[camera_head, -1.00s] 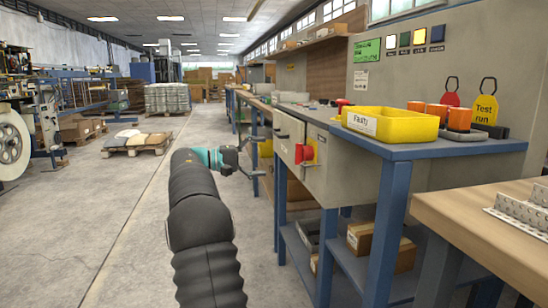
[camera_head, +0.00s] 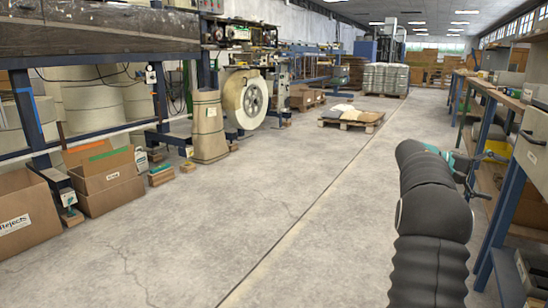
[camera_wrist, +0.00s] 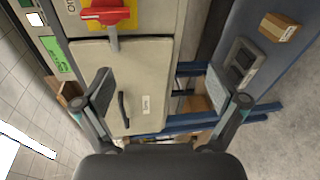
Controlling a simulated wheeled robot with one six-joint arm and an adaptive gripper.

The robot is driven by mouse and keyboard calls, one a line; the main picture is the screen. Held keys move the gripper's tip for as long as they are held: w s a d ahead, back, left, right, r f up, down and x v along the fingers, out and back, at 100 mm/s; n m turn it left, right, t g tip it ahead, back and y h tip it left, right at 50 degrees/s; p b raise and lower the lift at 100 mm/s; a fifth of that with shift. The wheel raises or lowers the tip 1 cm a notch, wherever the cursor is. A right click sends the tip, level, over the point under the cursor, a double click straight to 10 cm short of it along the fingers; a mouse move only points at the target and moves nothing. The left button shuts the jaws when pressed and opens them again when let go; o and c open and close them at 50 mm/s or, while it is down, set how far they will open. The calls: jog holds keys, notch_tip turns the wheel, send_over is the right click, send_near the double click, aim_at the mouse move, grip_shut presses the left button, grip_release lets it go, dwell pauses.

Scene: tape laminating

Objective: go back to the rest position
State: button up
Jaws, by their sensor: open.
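My gripper (camera_head: 472,165) is at the right of the head view, at the end of my dark arm, beside the workbench row. In the wrist view my gripper (camera_wrist: 160,98) is open, its two fingers wide apart with nothing between them. Behind the fingers is a grey cabinet door (camera_wrist: 112,75) with a dark handle. A red rotary switch (camera_wrist: 106,14) on a yellow plate is above that door. The fingers appear apart from the cabinet, but the exact gap cannot be told.
Blue-legged benches (camera_head: 500,215) line the right side, close to my arm. A wide concrete floor (camera_head: 250,220) is clear in the middle. Cardboard boxes (camera_head: 105,180) and a machine with a white reel (camera_head: 245,98) stand at left. A loaded pallet (camera_head: 350,117) lies farther ahead.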

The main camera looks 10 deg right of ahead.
jog(key=a+f+n+t+y+p, duration=0.1)
jog(key=a+f+n+t+y, duration=0.3)
jog(key=a+f, duration=0.75)
jog(key=s+a+t+y+p, duration=0.2)
jog(key=s+a+t, duration=0.1)
jog(key=a, duration=0.8)
jog(key=s+a+t+y+p, duration=0.1)
jog(key=s+a+t+y, duration=0.15)
jog(key=a, duration=0.85)
jog(key=s+a+t+y+p, duration=0.2)
jog(key=s+a+t+y, duration=0.15)
jog(key=a, duration=0.75)
jog(key=s+a+r+n+t+y+p, duration=0.1)
jog(key=s+a+r+n+t+p, duration=0.1)
jog(key=s+a+r, duration=0.4)
jog(key=s+a+p, duration=0.1)
jog(key=s+a, duration=0.2)
jog(key=a, duration=0.1)
jog(key=shift+a+r+n, duration=0.15)
jog(key=shift+a+n, duration=0.15)
